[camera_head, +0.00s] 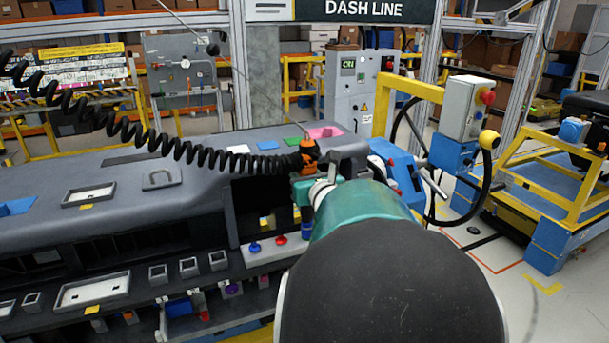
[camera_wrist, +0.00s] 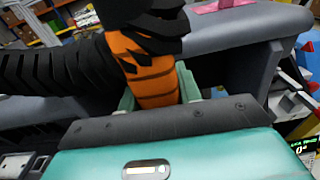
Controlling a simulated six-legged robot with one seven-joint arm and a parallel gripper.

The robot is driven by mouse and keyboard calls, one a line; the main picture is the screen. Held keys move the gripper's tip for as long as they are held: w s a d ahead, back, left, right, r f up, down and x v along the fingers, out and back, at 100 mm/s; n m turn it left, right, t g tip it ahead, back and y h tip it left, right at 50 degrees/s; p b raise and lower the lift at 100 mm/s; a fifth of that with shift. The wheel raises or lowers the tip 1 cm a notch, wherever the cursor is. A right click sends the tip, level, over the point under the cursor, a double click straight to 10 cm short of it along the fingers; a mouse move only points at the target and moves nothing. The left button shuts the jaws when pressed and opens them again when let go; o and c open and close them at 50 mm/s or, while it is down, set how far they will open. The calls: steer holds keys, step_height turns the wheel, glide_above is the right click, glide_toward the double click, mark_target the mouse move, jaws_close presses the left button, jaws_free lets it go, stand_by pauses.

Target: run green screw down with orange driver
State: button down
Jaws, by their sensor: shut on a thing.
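The orange driver (camera_head: 308,157) hangs on a black coiled cable and is held over the front edge of the grey dashboard module (camera_head: 130,200). My gripper (camera_head: 318,186) is shut on the driver's body. In the wrist view the orange and black driver (camera_wrist: 150,75) stands between the fingers of my gripper (camera_wrist: 160,98), and its lower end is hidden behind my gripper's housing. I cannot make out the green screw in either view. A light block (camera_head: 268,255) with a blue knob (camera_head: 255,246) and a red knob (camera_head: 281,239) sits below the gripper.
The coiled cable (camera_head: 130,132) stretches left across the module. A pink piece (camera_head: 325,132) lies on the module top. Small trays and cups line the lower shelf (camera_head: 100,290). A control box (camera_head: 464,107) on a yellow frame stands at the right.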

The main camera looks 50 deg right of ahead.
mark_target(305, 151)
stand_by(0.3)
steer(key=shift+r, duration=3)
